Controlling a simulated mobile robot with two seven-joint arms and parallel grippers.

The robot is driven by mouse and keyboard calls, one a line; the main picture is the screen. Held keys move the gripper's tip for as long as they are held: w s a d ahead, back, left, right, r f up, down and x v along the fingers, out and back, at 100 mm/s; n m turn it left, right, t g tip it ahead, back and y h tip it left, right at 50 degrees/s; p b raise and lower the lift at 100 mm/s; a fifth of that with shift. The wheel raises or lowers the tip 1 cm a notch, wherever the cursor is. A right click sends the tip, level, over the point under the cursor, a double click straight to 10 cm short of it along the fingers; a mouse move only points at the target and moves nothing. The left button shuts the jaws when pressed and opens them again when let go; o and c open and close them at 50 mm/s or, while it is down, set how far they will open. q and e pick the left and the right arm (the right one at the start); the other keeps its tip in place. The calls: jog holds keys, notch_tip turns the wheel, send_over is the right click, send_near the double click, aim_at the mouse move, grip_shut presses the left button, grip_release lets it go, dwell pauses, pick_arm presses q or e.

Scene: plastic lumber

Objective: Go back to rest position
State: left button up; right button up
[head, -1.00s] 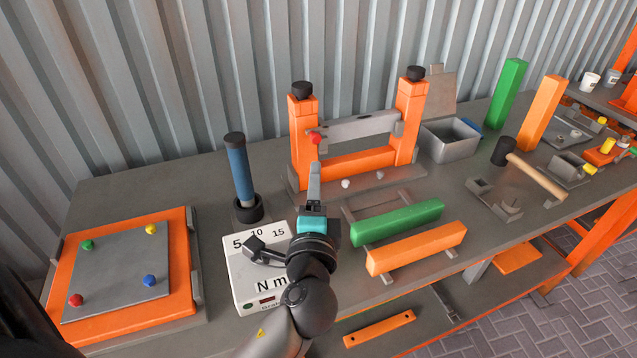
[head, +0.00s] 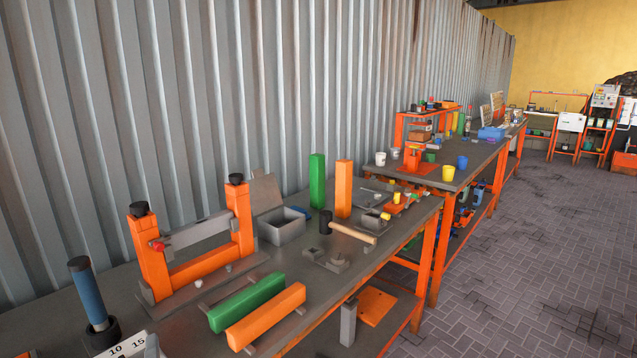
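Neither of my grippers is in the head view now, and no arm of mine shows clearly. The near workbench (head: 130,284) lies in front of me along the corrugated wall. On it stands an orange frame (head: 152,258) with a grey crossbar and black knobs. The torque tester (head: 128,347), a white box with numbers, is cut off at the bottom edge. Whether my grippers are open or shut is out of sight.
A blue-handled tool (head: 88,292) stands upright at left. A green bar (head: 247,302) and an orange bar (head: 266,317) lie near the front edge. A grey bin (head: 282,227), upright green post (head: 317,181) and mallet (head: 352,234) are farther back. Open paved floor (head: 510,270) is at right.

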pick_arm(q)
jog(key=s+f+n+g+h, duration=0.3)
jog(key=s+f+n+g, duration=0.2)
jog(key=f, duration=0.4)
jog(key=s+d+f+n+g+h, duration=0.2)
jog(key=s+d+f+g+h, duration=0.1)
jog(key=s, duration=0.4)
jog(key=s+d+f+n+g+h, duration=0.2)
jog(key=s+d+f+g+h, duration=0.15)
jog(key=s, duration=0.35)
notch_tip(320, 180, down, 22)
jog(key=s+f+y, duration=0.1)
jog(key=s+a+f+g, duration=0.2)
jog(key=s+f, duration=1)
jog(key=s, duration=0.3)
jog(key=shift+s+a+f+m, duration=0.25)
jog(key=shift+f+m, duration=0.05)
jog(key=shift+f, duration=0.1)
pick_arm(e)
jog(key=w, duration=0.1)
jog(key=w+a, duration=0.1)
jog(key=w, duration=0.1)
jog(key=shift+a, duration=0.25)
